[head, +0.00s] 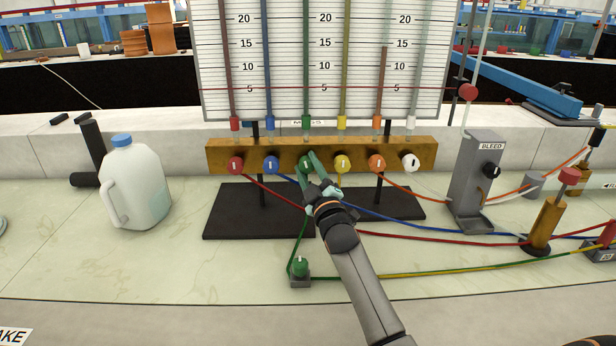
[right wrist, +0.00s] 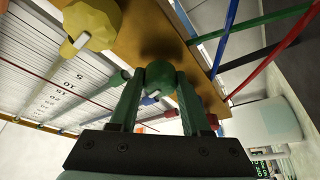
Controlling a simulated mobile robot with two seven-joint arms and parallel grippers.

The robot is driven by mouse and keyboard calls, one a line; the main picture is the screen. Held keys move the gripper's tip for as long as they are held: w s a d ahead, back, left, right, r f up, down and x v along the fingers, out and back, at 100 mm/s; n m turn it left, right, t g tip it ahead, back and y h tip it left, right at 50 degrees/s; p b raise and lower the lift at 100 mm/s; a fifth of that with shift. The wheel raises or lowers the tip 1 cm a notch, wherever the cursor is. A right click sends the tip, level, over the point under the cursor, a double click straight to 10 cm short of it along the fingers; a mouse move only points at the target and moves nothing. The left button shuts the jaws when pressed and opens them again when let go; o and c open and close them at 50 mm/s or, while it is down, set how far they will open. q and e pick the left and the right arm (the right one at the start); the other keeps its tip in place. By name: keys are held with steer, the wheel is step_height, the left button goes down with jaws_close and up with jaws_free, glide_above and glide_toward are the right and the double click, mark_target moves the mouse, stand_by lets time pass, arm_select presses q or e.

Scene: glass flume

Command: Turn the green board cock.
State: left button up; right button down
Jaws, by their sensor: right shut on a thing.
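The green board cock (head: 305,165) is the third from the left on the brass manifold bar (head: 222,155). My right gripper (head: 309,170) reaches up to it from below right, its green fingers around the knob. In the right wrist view the green cock (right wrist: 157,77) sits between the two fingertips (right wrist: 158,85), which are shut on it. The fingers partly hide the knob in the head view, and its pointer mark is hard to read there. My left gripper is not in view.
Red (head: 235,165), blue (head: 270,165), yellow (head: 342,164), orange (head: 377,163) and white (head: 410,162) cocks flank it closely. A white jug (head: 137,188) stands left. A bleed stand (head: 478,180) stands right. Coloured tubes cross the bench; a green valve (head: 300,266) sits in front.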

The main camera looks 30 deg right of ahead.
steer(key=m+h+b, duration=0.1)
steer(key=m, duration=0.1)
steer(key=shift+f+m, duration=0.15)
steer(key=shift+m, duration=0.15)
steer(key=shift+m+h+b, duration=0.35)
steer(key=shift+m+h, duration=0.15)
steer(key=shift+m, duration=0.2)
steer(key=shift+c, duration=1.9)
jaws_free()
